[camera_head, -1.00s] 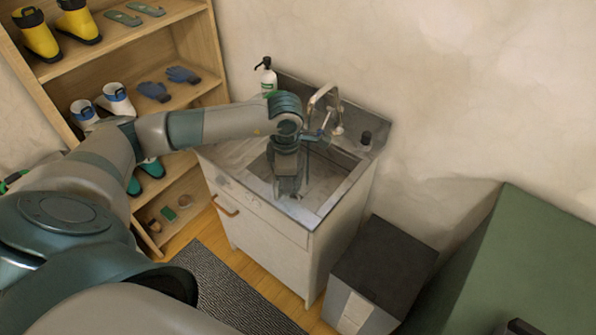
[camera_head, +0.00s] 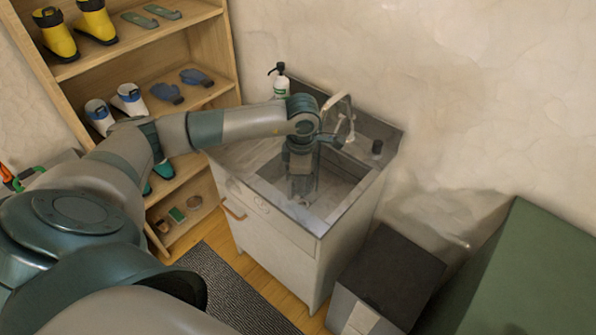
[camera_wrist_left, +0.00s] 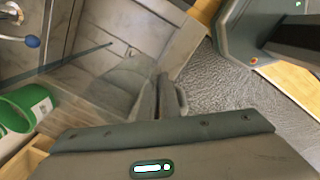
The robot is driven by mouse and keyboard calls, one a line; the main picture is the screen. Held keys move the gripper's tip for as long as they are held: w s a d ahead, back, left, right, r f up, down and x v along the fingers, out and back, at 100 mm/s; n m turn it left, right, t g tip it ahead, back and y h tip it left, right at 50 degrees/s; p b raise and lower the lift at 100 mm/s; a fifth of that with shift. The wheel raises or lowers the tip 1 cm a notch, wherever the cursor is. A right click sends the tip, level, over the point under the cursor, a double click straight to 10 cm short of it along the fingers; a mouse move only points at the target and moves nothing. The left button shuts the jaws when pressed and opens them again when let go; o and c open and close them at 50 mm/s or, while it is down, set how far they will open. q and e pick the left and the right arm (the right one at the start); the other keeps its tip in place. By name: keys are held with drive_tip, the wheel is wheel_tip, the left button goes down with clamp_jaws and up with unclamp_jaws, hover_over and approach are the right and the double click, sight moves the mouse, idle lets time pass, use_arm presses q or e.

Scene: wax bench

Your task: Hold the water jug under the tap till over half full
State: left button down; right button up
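My left gripper (camera_head: 301,188) points down into the sink basin (camera_head: 345,185), on the near side of the tap. A clear, faint shape that looks like the water jug (camera_wrist_left: 118,85) shows at the fingers in the left wrist view. The fingers (camera_wrist_left: 158,95) are close together, seemingly on its handle; the contact is hard to see. The tap (camera_head: 346,108) arches over the basin from behind; its blue-knobbed lever (camera_wrist_left: 33,42) shows in the wrist view. I cannot make out a water stream or the level in the jug. My right gripper is not in view.
A soap bottle (camera_head: 281,85) stands behind the sink, left of the tap. A small dark-capped bottle (camera_head: 377,148) is at the right. Shelves (camera_head: 205,100) with boots and gloves stand left. A dark-topped box (camera_head: 395,270) stands right of the cabinet, on the floor.

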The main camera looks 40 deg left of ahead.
use_arm(q)
drive_tip(key=shift+w+a, duration=0.15)
drive_tip(key=shift+w, duration=0.95)
drive_tip(key=shift+w+a, duration=0.25)
drive_tip(key=shift+w, duration=0.85)
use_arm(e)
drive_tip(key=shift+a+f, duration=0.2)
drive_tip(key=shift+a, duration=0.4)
use_arm(q)
drive_tip(key=shift+w, duration=0.1)
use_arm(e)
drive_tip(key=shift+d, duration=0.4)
